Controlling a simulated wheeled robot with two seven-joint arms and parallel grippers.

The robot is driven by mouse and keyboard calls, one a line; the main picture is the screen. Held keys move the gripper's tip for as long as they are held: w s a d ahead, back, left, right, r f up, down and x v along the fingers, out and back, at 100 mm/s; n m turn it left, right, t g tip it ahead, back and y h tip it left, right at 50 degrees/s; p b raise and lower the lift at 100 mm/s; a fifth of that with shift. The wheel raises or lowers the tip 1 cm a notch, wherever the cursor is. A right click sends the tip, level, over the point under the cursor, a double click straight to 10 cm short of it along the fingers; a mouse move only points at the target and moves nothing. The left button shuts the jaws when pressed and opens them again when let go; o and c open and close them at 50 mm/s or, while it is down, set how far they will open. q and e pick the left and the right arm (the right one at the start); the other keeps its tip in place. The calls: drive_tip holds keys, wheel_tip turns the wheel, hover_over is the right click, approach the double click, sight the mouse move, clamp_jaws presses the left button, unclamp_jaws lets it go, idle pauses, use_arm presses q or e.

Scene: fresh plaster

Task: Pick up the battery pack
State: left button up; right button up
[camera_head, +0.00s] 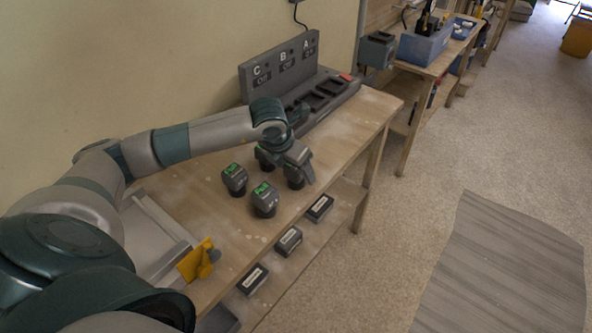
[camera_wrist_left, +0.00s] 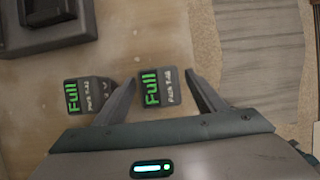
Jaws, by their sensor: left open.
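Several dark battery packs with green tops stand on the wooden bench. Two (camera_head: 234,180) (camera_head: 264,200) stand clear of my left gripper (camera_head: 296,166). A third pack (camera_head: 295,183) is partly hidden under the gripper, and a dark shape behind it looks like another pack (camera_head: 265,158). In the left wrist view, my left gripper (camera_wrist_left: 164,78) is open. Its fingers are on either side of a pack marked Full (camera_wrist_left: 172,88). Another Full pack (camera_wrist_left: 88,94) stands just left of the left finger. Contact with the fingers cannot be told. My right gripper is not seen.
A grey charging station (camera_head: 300,75) marked C, B, A stands at the bench's back; its corner shows in the wrist view (camera_wrist_left: 45,25). Labelled dark boxes (camera_head: 288,241) lie on the lower shelf. A yellow piece (camera_head: 194,262) is at the near end.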

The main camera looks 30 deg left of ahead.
use_arm(q)
drive_tip(key=shift+c, duration=0.6)
drive_tip(key=c, duration=1.3)
drive_tip(key=shift+o, duration=0.2)
drive_tip(key=shift+r, duration=0.1)
